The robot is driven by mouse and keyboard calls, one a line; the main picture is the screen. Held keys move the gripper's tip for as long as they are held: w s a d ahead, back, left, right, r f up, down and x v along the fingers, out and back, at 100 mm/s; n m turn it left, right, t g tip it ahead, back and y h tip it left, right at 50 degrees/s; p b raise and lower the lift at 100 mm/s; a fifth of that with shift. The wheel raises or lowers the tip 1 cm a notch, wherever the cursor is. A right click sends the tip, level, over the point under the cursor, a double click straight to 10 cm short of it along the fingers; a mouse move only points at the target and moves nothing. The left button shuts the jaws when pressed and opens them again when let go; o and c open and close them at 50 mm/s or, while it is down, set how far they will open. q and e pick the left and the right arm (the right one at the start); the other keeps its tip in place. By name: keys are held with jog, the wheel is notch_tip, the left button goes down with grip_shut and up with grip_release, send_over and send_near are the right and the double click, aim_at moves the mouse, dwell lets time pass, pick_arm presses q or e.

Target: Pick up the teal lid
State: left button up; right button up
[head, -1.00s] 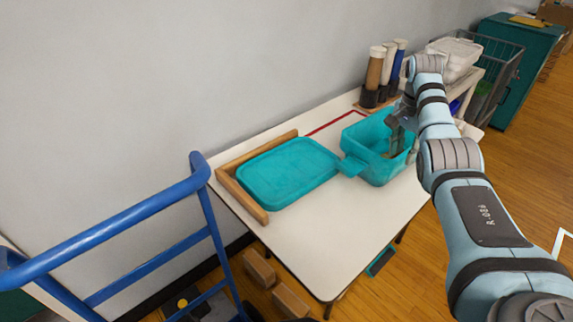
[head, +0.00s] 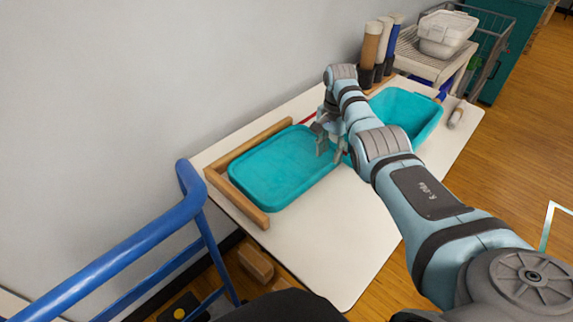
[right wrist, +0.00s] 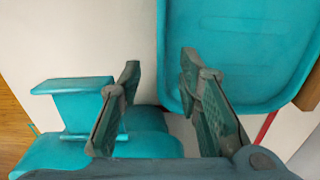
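The teal lid (head: 280,168) lies flat on the white table, against a wooden corner rail. It also fills the upper right of the right wrist view (right wrist: 245,50). My right gripper (head: 326,146) is at the lid's right end, close to its edge. In the right wrist view my right gripper (right wrist: 160,65) has its fingers spread with nothing held. One finger is over the lid's edge, the other over the bare table beside it. Contact cannot be told. My left gripper is out of view.
A teal open bin (head: 425,120) stands right of the lid, partly behind my right arm; its handle tab (right wrist: 80,85) sits near one finger. Several capped bottles (head: 373,45) stand behind. A blue cart rail (head: 130,235) is at front left. The table's front (head: 345,235) is clear.

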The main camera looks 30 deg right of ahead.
aim_at(327, 165)
notch_tip(327, 165, down, 5)
jog(key=shift+w+f+b, duration=0.1)
jog(key=shift+b, duration=1)
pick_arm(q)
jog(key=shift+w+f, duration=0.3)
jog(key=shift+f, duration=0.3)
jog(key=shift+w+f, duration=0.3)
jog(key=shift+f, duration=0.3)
pick_arm(e)
grip_shut()
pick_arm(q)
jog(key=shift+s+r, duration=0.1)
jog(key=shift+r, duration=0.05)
pick_arm(e)
jog(key=shift+r, duration=0.25)
